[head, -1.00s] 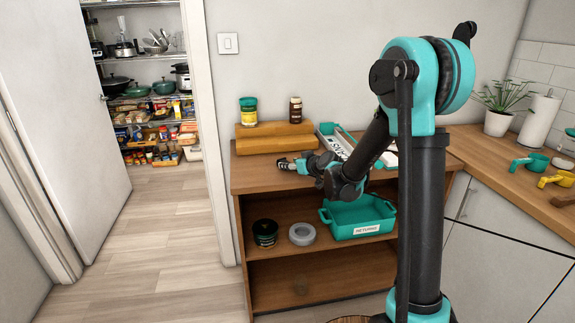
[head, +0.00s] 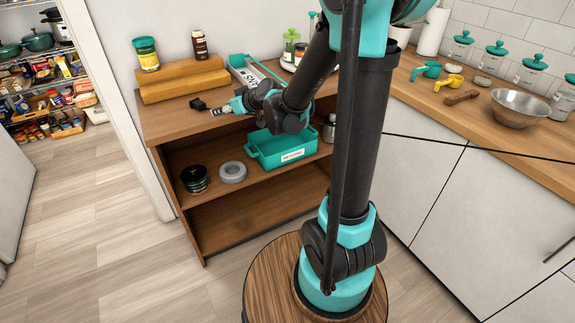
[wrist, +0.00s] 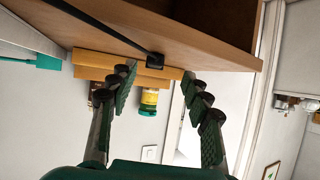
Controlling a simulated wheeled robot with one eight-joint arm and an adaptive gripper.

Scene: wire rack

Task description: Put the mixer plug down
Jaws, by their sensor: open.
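The mixer plug (head: 198,103) is a small black block at the left part of the wooden shelf unit's top, just left of my gripper (head: 214,109). In the wrist view, which looks upside down, the plug (wrist: 155,60) shows on a black cord (wrist: 112,35), in the gap just beyond my gripper's fingertips (wrist: 156,80). The two fingers are spread apart, with nothing visibly clamped between them. I cannot tell whether the plug touches the wood or a finger. The mixer itself is not clearly visible.
A stepped wooden block (head: 185,80) carries a green-lidded jar (head: 147,54) and a brown bottle (head: 199,44) behind the plug. A teal-edged tray (head: 243,70) lies right of it. Below are a teal bin (head: 283,148), a grey ring (head: 232,172) and a dark tin (head: 195,179).

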